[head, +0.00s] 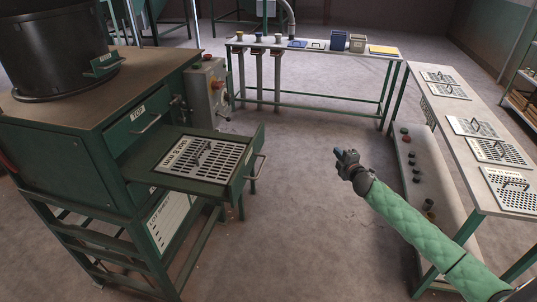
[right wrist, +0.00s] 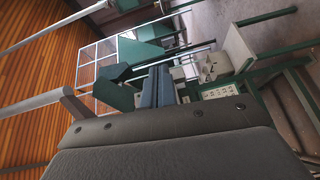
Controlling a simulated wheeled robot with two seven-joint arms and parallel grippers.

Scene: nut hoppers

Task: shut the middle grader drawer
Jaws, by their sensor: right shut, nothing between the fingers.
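The green grader (head: 65,150) stands at the left in the head view. Its drawer marked TOP (head: 130,125) is shut. The drawer below it, the middle drawer (head: 243,185), is pulled far out to the right and holds a perforated metal screen with a handle (head: 205,160). The drawer's bar handle (head: 260,168) is on its front face. My right gripper (head: 340,152) is shut and empty, in the air to the right of the drawer front and apart from it. Its dark fingers also show in the right wrist view (right wrist: 157,80). My left gripper is not in view.
A black drum (head: 55,45) stands on the grader. A grey control box (head: 207,88) is behind the open drawer. A bench with perforated screens (head: 480,127) runs along the right, and another table (head: 315,50) stands at the back. The floor between is clear.

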